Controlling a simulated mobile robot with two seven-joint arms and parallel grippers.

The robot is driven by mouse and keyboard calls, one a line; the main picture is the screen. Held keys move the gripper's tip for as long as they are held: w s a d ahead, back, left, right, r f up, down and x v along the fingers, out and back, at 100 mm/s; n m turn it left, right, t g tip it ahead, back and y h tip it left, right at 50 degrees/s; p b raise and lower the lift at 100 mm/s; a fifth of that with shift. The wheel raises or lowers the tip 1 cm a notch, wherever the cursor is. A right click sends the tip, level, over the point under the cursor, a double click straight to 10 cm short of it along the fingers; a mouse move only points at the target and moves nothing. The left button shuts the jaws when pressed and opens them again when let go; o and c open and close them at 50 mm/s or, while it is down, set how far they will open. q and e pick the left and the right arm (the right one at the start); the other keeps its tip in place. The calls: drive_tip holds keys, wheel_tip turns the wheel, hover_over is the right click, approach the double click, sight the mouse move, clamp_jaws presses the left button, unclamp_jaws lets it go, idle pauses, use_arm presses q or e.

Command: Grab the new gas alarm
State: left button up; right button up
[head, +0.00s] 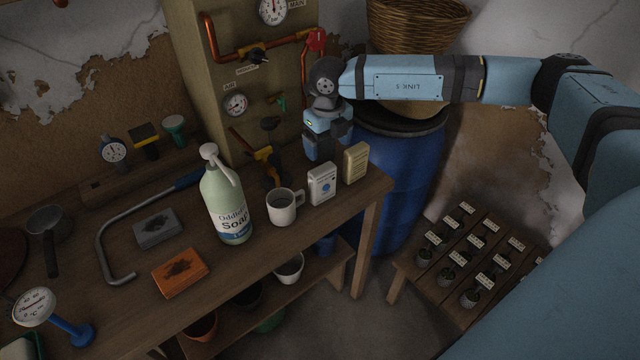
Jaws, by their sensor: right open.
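Two small upright box-shaped units stand side by side near the right end of the wooden bench. The nearer one is a clean white unit (322,186) with a blue round mark and small print, which looks like the new gas alarm. The other is a yellowed beige unit (355,163), just behind it to the right. My right gripper (325,154) is open, pointing down, above and behind the white unit. It appears empty and apart from both units, though its fingertips are partly hard to make out. My left gripper is not in view.
A grey mug (282,208) stands just left of the white unit, and a soap bottle (226,200) left of that. A gauge panel with copper pipes (240,75) rises behind. A blue barrel (398,170) stands beyond the bench's right end.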

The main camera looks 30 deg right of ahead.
hover_over(327, 186)
wheel_tip(327, 186, down, 8)
drive_tip(key=shift+r+p, duration=0.1)
drive_tip(key=shift+p, duration=0.35)
drive_tip(key=shift+w+f+p, duration=0.25)
drive_tip(key=shift+f+p, duration=0.05)
drive_tip(key=shift+f, duration=1.05)
drive_tip(key=shift+w+f+p, duration=0.2)
drive_tip(key=shift+f+p, duration=0.1)
drive_tip(key=shift+f, duration=1.05)
drive_tip(key=c, duration=0.7)
drive_tip(key=shift+o, duration=0.2)
drive_tip(key=shift+r, duration=0.1)
